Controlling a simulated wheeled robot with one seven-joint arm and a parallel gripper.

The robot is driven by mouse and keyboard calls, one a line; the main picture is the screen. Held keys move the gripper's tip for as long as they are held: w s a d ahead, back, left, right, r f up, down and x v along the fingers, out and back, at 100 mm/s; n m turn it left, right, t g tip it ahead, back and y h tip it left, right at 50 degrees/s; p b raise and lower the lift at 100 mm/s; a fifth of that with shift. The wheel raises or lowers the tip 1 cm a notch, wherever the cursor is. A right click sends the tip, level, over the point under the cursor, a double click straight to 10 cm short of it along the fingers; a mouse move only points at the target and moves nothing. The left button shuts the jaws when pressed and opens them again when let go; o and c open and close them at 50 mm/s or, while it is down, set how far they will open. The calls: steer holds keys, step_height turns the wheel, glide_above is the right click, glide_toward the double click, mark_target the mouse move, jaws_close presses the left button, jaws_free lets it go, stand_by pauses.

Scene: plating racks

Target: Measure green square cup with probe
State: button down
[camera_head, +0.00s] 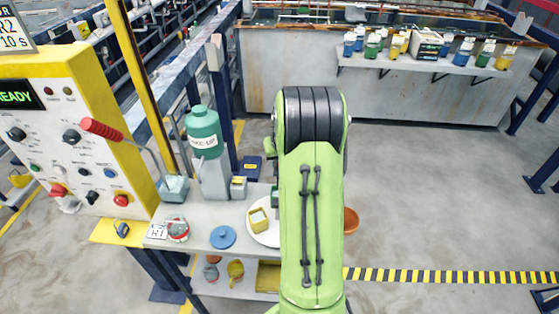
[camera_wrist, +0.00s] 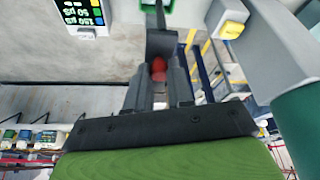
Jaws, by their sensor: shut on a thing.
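My gripper (camera_wrist: 160,92) is shut on a dark grey handheld probe (camera_wrist: 161,42) with a red part between the fingers. In the wrist view, the probe's far end points to the top edge, at a green square cup (camera_wrist: 183,10) that is cut off by the frame. I cannot tell whether the probe tip is inside the cup or only in front of it. In the head view, a sliver of a green cup (camera_head: 274,197) shows beside my arm on a white plate (camera_head: 262,238). My arm hides the gripper and probe there.
A yellow square cup (camera_head: 258,219) stands on the same plate. A teal bottle (camera_head: 203,132), a blue lid (camera_head: 223,237) and a control panel (camera_head: 70,130) are to the left. An orange bowl (camera_head: 350,220) is right of my arm.

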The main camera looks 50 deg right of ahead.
steer(key=c, duration=1)
jaws_free()
steer(key=shift+r, duration=0.15)
steer(key=shift+r, duration=0.1)
steer(key=v, duration=1.5)
steer(key=shift+s+a+r+p, duration=0.1)
steer(key=shift+s+r+p, duration=0.1)
steer(key=shift+r+p, duration=0.1)
steer(key=shift+f, duration=0.1)
